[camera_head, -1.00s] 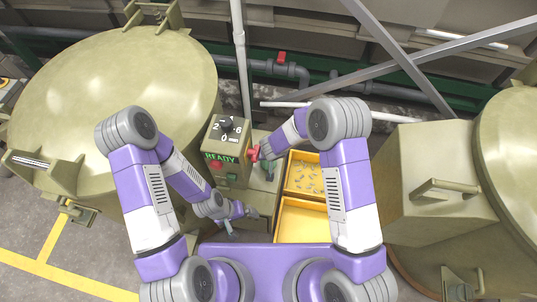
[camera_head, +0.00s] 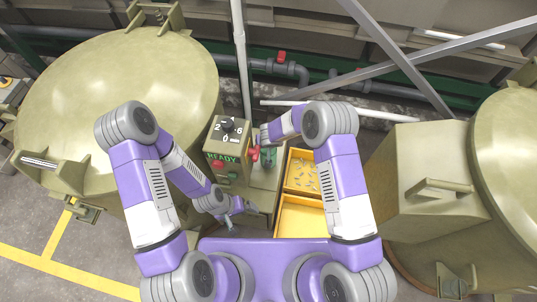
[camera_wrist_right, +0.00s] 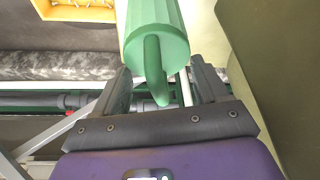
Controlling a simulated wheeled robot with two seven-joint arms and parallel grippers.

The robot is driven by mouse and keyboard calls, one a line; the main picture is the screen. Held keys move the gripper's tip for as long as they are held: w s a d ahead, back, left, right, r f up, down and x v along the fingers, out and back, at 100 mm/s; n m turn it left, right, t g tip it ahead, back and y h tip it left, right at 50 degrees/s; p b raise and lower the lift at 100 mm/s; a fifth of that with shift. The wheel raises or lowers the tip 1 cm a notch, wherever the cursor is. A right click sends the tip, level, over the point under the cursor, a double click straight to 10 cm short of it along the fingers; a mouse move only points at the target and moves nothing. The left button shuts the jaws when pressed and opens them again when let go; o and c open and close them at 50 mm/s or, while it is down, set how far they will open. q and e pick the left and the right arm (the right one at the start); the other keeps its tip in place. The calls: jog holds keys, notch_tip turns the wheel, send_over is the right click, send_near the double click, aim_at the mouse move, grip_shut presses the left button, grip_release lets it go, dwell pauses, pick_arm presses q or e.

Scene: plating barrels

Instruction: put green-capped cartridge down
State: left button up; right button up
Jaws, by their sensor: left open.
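The green-capped cartridge shows in the right wrist view as a ribbed green cap (camera_wrist_right: 156,32) with a curved green handle. The cap lies between the two fingers of my right gripper (camera_wrist_right: 160,75), which stand about a cap's width apart; whether they press on it I cannot tell. In the head view a small green piece (camera_head: 269,160) shows below the right arm's end, over the stand beside the control box. The cartridge's lower body is hidden. My left gripper (camera_head: 231,222) is open and empty in front of the control box.
The control box (camera_head: 226,150) reads READY and has a dial and buttons. A red piece (camera_head: 254,153) shows beside it. A yellow bin (camera_head: 284,190) has small parts in its far compartment and an empty-looking near one. Large barrels (camera_head: 110,80) stand left and right.

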jog(key=c, duration=0.9)
